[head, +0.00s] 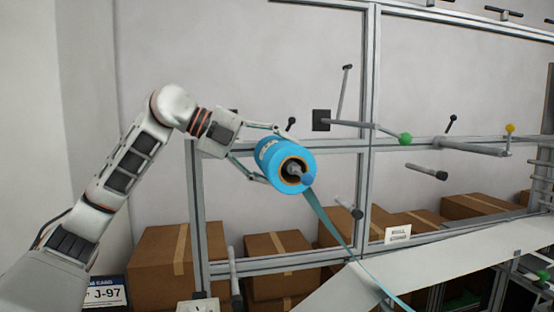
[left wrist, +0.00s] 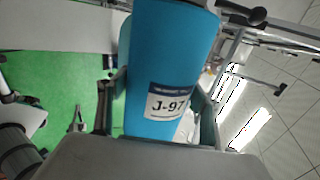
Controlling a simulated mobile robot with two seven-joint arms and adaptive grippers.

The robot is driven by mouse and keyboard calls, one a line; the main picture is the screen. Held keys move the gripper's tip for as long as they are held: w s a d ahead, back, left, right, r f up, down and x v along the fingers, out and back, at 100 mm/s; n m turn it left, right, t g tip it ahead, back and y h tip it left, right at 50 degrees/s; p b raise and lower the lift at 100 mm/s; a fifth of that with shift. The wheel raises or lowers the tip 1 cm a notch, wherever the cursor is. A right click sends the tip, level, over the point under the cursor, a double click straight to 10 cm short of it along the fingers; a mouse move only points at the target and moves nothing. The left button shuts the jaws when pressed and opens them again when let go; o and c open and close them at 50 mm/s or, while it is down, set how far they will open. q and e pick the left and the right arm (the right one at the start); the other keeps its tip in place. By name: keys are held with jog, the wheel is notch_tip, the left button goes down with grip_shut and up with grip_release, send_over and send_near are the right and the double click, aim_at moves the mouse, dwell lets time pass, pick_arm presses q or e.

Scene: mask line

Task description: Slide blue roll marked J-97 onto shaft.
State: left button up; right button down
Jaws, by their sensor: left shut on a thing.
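The blue roll (head: 272,160) is held tilted in front of the frame, its open brown core facing the camera. In the left wrist view the roll (left wrist: 170,50) carries a white label reading J-97. My left gripper (head: 270,155) is shut on the roll, one finger on each side; its fingers also flank the roll in the left wrist view (left wrist: 160,110). A grey shaft with a blue tip (head: 307,178) shows in the core opening and sticks out toward the camera, so the roll appears to be around it. The shaft's far part is hidden. My right gripper is not in view.
A teal strip (head: 325,222) runs from by the roll down over a sloping pale panel (head: 350,290). An arm with a green knob (head: 405,139) and other grey shafts (head: 427,172) stand to the right. Cardboard boxes (head: 165,255) line the back. A J-97 card (head: 105,294) is lower left.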

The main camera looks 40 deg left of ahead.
pick_arm(q)
jog(key=shift+f, duration=0.3)
dwell(0.4)
jog(key=o, duration=1.4)
jog(key=v, duration=1.2)
jog(key=shift+s, duration=0.1)
jog(key=shift+d, duration=0.15)
